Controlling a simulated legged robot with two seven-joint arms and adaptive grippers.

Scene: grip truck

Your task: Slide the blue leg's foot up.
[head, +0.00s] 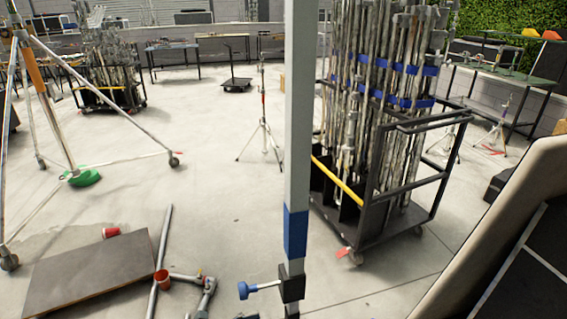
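A grey upright pole (297,120) with a blue band (295,233) runs from the top edge down to the bottom edge, near the middle of the head view. It looks like the blue leg. Below the band a black clamp (291,283) sits around the pole, with a blue-knobbed handle (258,289) sticking out to the left. The pole's lower end and its foot are cut off by the bottom edge, so I cannot see how the foot stands. Neither of my grippers shows in this view.
A black cart (385,225) full of metal stands is close behind the pole, on the right. A dark-faced panel (520,270) leans at lower right. A board (90,270), a long pipe (160,255) and metal fittings (205,288) lie at lower left. A tripod (60,110) stands left.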

